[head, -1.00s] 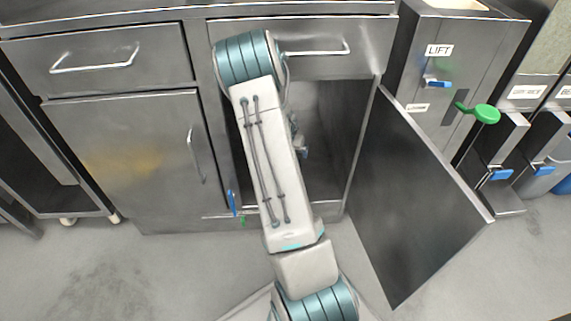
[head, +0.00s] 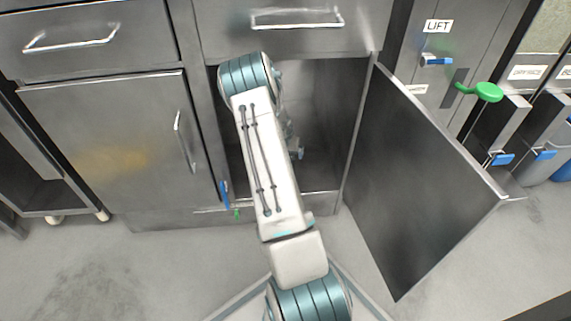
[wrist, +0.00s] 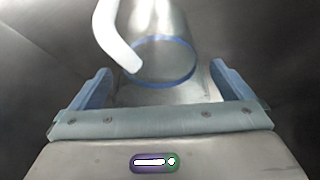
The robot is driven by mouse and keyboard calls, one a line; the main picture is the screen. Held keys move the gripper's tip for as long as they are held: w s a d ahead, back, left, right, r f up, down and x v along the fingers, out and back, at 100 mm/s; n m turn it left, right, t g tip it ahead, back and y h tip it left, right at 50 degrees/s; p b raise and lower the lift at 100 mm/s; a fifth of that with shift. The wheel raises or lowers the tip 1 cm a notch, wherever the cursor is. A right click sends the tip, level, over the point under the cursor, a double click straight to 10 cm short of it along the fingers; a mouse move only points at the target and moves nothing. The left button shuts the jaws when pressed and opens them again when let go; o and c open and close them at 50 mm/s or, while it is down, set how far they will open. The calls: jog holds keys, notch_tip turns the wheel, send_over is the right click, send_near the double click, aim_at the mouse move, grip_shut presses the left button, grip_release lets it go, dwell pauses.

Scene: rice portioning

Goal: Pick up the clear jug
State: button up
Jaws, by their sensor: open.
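The clear jug (wrist: 160,30) stands out in the wrist view at top centre, with a blue ring around its end and a white handle (wrist: 115,38) on its left side. My gripper (wrist: 162,82) is open, with one blue finger on each side of the picture. The jug's ringed end lies between and just beyond the fingertips, with gaps to both fingers. In the head view my arm reaches into the open lower cabinet (head: 335,110). The jug cannot be made out there, and my gripper is mostly hidden behind the arm.
The open cabinet door (head: 415,180) swings out to the right of my arm. A closed drawer with a bar handle (head: 297,18) is above the opening. A closed cabinet (head: 100,150) is on the left. Dark metal walls surround my gripper inside.

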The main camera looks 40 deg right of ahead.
jog(key=shift+x, duration=0.75)
jog(key=c, duration=1.1)
jog(key=shift+r, duration=0.15)
